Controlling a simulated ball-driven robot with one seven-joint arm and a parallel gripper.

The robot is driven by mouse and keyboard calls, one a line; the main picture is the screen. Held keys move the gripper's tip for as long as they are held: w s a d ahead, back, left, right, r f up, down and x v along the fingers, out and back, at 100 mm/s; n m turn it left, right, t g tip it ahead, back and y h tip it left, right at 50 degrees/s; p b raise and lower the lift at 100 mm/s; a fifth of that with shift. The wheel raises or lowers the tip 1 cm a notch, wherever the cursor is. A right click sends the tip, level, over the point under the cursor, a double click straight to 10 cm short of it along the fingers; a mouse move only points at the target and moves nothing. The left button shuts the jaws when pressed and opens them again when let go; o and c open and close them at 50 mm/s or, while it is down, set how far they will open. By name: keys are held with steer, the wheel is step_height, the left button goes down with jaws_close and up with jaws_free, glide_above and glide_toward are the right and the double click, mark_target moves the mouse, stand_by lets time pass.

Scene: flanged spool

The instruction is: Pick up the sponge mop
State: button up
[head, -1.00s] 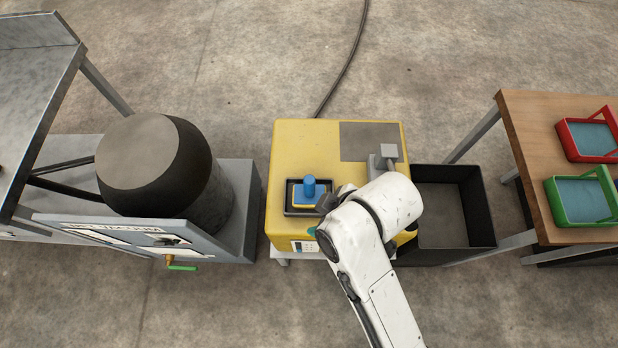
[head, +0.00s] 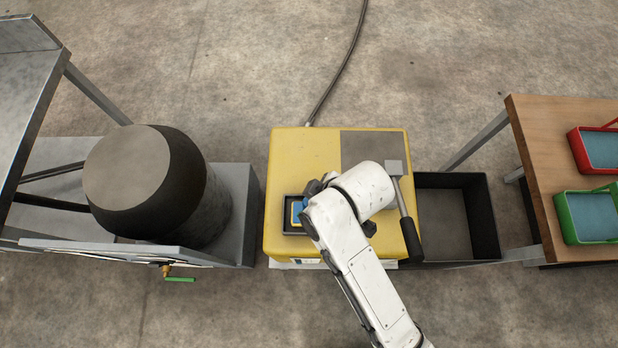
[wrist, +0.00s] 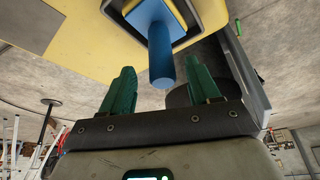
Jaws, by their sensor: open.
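The sponge mop (head: 299,204) is a blue block with an upright blue handle. It sits in a small dark tray (head: 290,230) on top of the yellow cabinet (head: 305,155). My arm hides part of it in the head view. In the wrist view its handle (wrist: 160,50) points toward my gripper (wrist: 160,68). My gripper's green fingers are spread apart, with the handle's end appearing between and slightly beyond them. I see no contact. In the head view the fingers are mostly hidden by my wrist.
A black open bin (head: 482,215) stands to the right. A large dark drum (head: 150,180) is to the left. A wooden table (head: 540,130) holds red and green trays (head: 590,215).

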glide_above(296, 206)
steer(key=s+d, duration=0.2)
steer(key=d, duration=0.1)
steer(key=shift+w+a+f, duration=0.1)
steer(key=shift+f, duration=1.15)
steer(key=shift+w+f, duration=0.1)
steer(key=shift+f, duration=1.15)
jaws_close()
